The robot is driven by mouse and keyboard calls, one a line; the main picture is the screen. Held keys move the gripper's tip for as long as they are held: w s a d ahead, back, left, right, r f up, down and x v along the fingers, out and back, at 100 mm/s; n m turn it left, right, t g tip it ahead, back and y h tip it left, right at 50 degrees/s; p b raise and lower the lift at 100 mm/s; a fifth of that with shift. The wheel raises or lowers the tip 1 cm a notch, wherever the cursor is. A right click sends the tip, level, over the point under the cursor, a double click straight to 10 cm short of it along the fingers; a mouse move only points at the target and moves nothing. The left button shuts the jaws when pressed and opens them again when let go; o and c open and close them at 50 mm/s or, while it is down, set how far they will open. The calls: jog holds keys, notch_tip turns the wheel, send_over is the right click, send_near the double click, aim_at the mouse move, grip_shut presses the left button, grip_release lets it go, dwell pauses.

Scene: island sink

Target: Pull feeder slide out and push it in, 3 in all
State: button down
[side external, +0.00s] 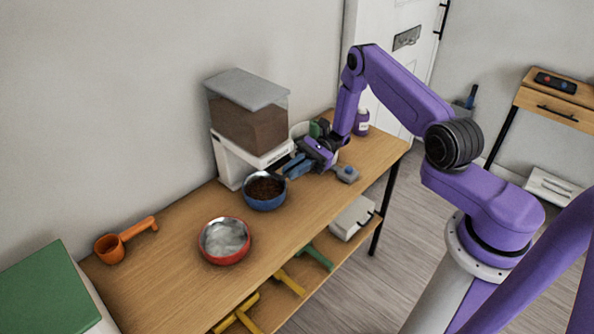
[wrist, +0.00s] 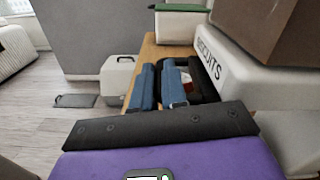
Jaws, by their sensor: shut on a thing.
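The feeder (side external: 247,115) is a clear hopper of brown biscuits with a grey lid on a white base, against the wall. In the wrist view its white front (wrist: 225,62), lettered "BISCUITS", is at the right. My gripper (side external: 293,166) is at the right front of the feeder, just above and right of the blue bowl (side external: 265,191) of kibble. Its blue fingers show in the wrist view (wrist: 160,86), close together and shut on the feeder slide. The fingers hide the slide, so I cannot tell how far out it is.
A red bowl (side external: 224,240) and an orange scoop (side external: 112,246) stand on the wooden table to the left. A small grey item (side external: 347,174) lies right of my gripper, and a purple-labelled jar (side external: 361,122) stands behind. A green-topped box (side external: 45,287) is at lower left.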

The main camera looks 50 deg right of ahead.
jog(key=shift+w, duration=0.25)
jog(key=c, duration=1.4)
grip_release()
jog(key=shift+c, duration=0.2)
jog(key=shift+d, duration=0.1)
jog(key=d, duration=1.7)
jog(key=shift+d, duration=0.15)
